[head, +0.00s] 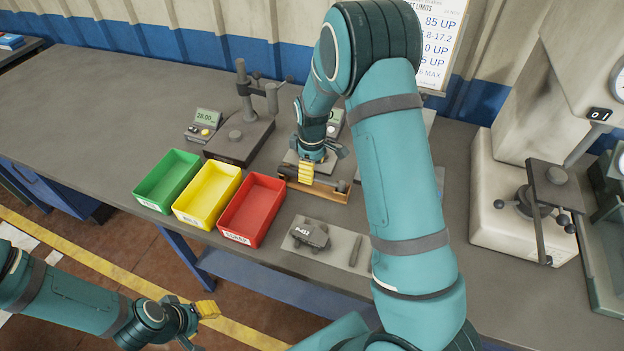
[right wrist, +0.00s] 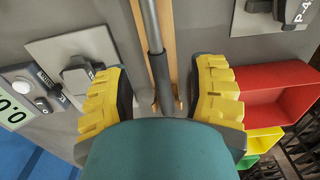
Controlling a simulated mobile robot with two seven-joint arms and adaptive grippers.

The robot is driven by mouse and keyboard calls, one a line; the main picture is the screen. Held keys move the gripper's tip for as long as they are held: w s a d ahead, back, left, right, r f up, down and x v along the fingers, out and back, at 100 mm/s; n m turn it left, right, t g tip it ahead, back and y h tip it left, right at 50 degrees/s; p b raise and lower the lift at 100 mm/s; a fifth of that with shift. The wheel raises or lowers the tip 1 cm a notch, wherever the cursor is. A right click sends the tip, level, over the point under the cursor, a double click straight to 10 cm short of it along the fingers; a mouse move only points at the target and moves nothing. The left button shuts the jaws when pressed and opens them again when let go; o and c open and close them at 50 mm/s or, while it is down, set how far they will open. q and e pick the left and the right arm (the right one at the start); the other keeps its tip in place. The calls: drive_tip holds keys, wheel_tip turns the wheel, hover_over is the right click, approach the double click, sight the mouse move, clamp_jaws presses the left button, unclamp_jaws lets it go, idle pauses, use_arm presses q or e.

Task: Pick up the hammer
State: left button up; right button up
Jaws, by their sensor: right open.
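The hammer (right wrist: 157,75) lies along a wooden tray (head: 310,190). In the right wrist view its grey shaft and dark grip run down between my right gripper's yellow fingers; its head is out of that view. In the head view my arm and gripper cover most of it. My right gripper (right wrist: 163,95) is open, with one finger on each side of the handle and a gap to both. In the head view it points down over the tray (head: 306,172). My left gripper (head: 206,309) is low at the left, away from the bench; its opening is unclear.
Green (head: 168,180), yellow (head: 207,195) and red (head: 252,209) bins stand left of the tray. A plate with a dark part labelled P-4 (head: 310,235) lies in front. A gauge stand (head: 240,135) is behind. A press (head: 540,190) stands right. The bench's left is clear.

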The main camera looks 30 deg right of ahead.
wheel_tip(320, 180, down, 5)
drive_tip(key=shift+w+d+f+b, duration=0.1)
drive_tip(key=shift+w+b, duration=0.05)
drive_tip(key=shift+b, duration=0.3)
clamp_jaws()
